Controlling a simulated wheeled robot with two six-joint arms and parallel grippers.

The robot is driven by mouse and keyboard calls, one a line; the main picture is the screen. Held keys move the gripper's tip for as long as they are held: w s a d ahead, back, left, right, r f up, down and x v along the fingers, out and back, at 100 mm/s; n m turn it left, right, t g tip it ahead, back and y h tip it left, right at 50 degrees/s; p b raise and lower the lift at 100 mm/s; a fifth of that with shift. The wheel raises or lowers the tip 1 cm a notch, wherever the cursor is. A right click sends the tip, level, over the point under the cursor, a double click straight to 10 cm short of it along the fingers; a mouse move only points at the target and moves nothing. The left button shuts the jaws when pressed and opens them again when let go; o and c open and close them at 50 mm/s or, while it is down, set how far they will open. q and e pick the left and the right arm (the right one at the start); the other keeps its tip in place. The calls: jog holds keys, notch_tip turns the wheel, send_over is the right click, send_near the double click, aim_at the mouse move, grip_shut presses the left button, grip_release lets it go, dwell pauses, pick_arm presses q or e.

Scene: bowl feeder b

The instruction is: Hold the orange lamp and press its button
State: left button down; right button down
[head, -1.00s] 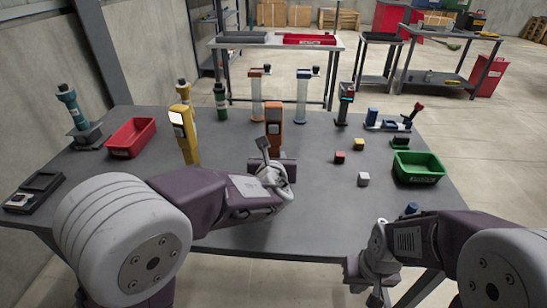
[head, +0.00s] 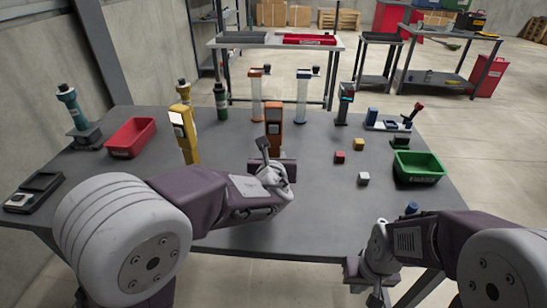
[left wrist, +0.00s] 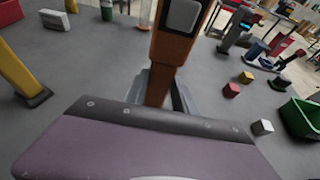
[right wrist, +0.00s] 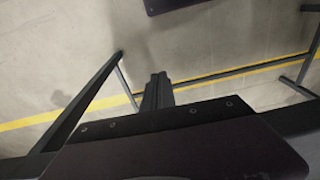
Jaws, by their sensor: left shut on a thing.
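The orange lamp (head: 274,132) stands upright on the grey table, a tall body with a dark panel on its face. I cannot make out the button. My right gripper (head: 376,298) is low at the table's front right edge, and in the right wrist view my right gripper (right wrist: 157,88) is shut and empty.
A yellow lamp-like device (head: 185,135) stands left of the orange lamp. A red bin (head: 130,138) is farther left, a green bin (head: 418,168) to the right. Small red (head: 340,157), yellow (head: 359,144) and white (head: 363,179) cubes lie between. The front middle is clear.

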dwell(0.7)
jog(key=w+a+r+m+g+y, duration=0.1)
jog(key=a+r+m+y, duration=0.2)
jog(key=m, duration=0.4)
jog(key=w+a+r+m+g+y, duration=0.1)
jog(key=a+r+m+y, duration=0.2)
jog(key=a+r+m, duration=0.2)
jog(key=w+a+r+m+g+y, duration=0.1)
jog(key=a+r+m+y, duration=0.2)
jog(key=m, duration=0.6)
jog(key=shift+w+a+r, duration=0.35)
jog(key=shift+a+r, duration=0.1)
jog(key=shift+r, duration=0.2)
jog(key=w+d+r+m+t+y, duration=0.2)
jog(key=w+r+m+t+y, duration=0.3)
jog(key=w+r+m, duration=0.8)
notch_tip(320, 180, up, 3)
jog(key=m+y, duration=0.3)
jog(key=m, duration=0.1)
jog(key=shift+f, duration=0.2)
